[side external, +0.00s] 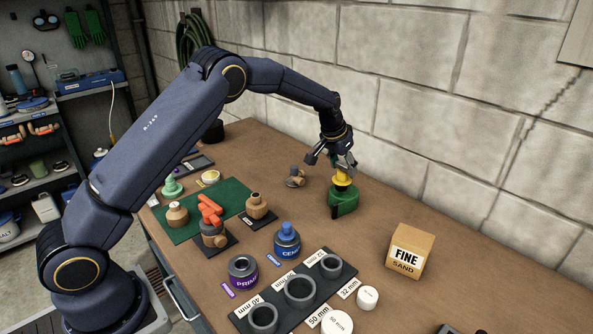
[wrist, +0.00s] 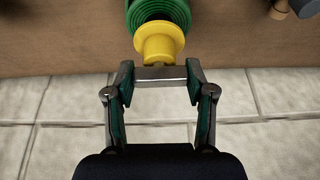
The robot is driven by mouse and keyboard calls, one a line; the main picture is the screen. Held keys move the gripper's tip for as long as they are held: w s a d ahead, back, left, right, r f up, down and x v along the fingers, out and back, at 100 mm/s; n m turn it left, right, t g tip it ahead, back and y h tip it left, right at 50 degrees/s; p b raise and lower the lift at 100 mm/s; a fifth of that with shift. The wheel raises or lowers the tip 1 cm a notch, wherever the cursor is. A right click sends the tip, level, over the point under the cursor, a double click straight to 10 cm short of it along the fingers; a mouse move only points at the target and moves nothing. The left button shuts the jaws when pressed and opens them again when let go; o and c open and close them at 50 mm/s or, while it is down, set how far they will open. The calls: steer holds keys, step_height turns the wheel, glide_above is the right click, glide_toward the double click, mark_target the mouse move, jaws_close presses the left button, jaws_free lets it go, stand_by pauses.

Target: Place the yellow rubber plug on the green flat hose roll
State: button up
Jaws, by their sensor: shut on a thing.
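The yellow rubber plug (side external: 342,178) is at my gripper's fingertips, just over the green flat hose roll (side external: 343,201). In the wrist view the plug (wrist: 159,44) shows a round flange and a narrower end at the fingertips. My gripper (side external: 343,165) is shut on the plug; it also shows in the wrist view (wrist: 160,76). The green hose roll (wrist: 133,20) shows its coils behind the plug in the wrist view. The plug overlaps the roll's top in both views; I cannot tell whether they touch.
A box of fine sand (side external: 409,250) stands to the right. A blue cement can (side external: 287,240) and a dark tray of grey rings (side external: 240,317) are in front. The block wall (side external: 450,120) is close behind.

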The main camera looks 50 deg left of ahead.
steer(key=shift+f, duration=0.45)
steer(key=shift+f, duration=0.15)
steer(key=o, duration=1.4)
